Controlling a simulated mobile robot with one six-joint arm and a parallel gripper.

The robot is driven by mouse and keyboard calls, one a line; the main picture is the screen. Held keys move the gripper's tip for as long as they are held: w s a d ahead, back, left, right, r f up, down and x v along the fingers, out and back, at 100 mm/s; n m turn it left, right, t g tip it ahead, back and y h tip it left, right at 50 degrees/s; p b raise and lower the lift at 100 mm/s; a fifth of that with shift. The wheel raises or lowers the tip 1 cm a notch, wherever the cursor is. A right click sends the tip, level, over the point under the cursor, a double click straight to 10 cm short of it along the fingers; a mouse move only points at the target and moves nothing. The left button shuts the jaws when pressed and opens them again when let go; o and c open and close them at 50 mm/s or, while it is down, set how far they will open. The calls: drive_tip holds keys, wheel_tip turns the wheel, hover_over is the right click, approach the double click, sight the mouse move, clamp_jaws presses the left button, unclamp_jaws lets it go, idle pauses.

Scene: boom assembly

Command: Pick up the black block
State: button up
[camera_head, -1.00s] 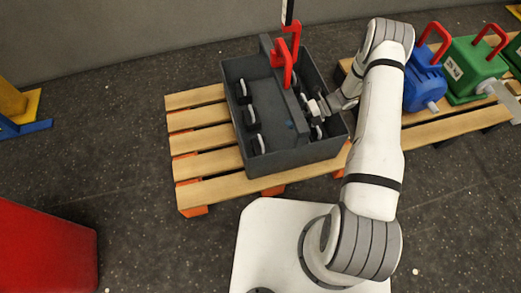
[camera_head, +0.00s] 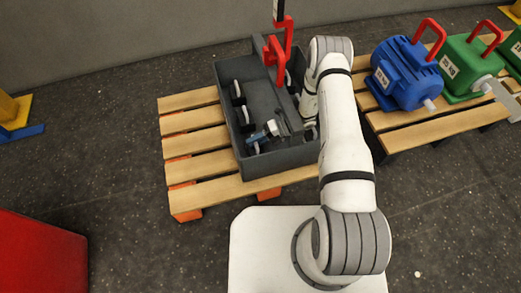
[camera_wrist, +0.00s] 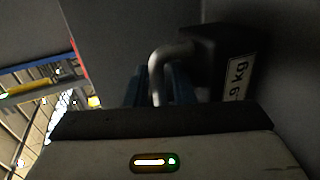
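A dark grey crate (camera_head: 290,158) with a middle divider holds several black blocks with pale handles. Two black blocks, one farther back (camera_head: 237,94) and one in the middle (camera_head: 246,117), stand along its left wall. My gripper (camera_head: 258,136) is down in the near left part of the crate, over a block mostly hidden there. In the wrist view, a black block (camera_wrist: 203,55) with a white "9 kg" label and grey bent handle is close ahead. My blue fingers (camera_wrist: 157,90) stand apart on either side of the handle; contact is not clear.
The crate stands on a wooden pallet (camera_head: 190,140). A red upright handle (camera_head: 277,55) rises from the divider. Blue (camera_head: 402,80) and green (camera_head: 465,70) weights stand on another pallet to the right. A red box (camera_head: 35,260) is at the lower left.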

drive_tip(key=shift+c, duration=0.2)
clamp_jaws()
idle(1.1)
drive_tip(key=shift+r, duration=0.1)
